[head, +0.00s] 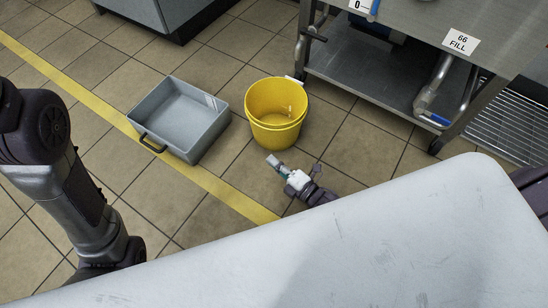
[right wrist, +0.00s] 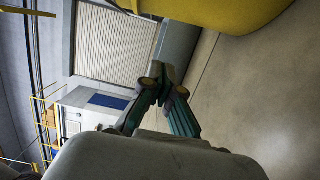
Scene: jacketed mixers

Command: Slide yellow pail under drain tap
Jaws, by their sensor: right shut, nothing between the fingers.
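The yellow pail (head: 262,103) stands upright on the tiled floor. In the right wrist view the pail (right wrist: 225,12) fills the top edge, just beyond the fingers. My right gripper (head: 273,160) is low over the floor on the near side of the pail, shut and empty; its closed fingertips show in the right wrist view (right wrist: 164,82). I cannot tell whether they touch the pail. A bent metal pipe with a blue handle (head: 436,119), perhaps the drain tap, hangs under the steel mixer at the right. My left arm shows at the left, but its gripper is out of view.
A grey tray (head: 177,112) with a dark handle lies left of the pail. The steel stand (head: 372,82) with a lower shelf rises right of it. A wire rack (head: 505,122) is at far right. Bare floor (head: 360,140) lies between the pail and the pipe.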

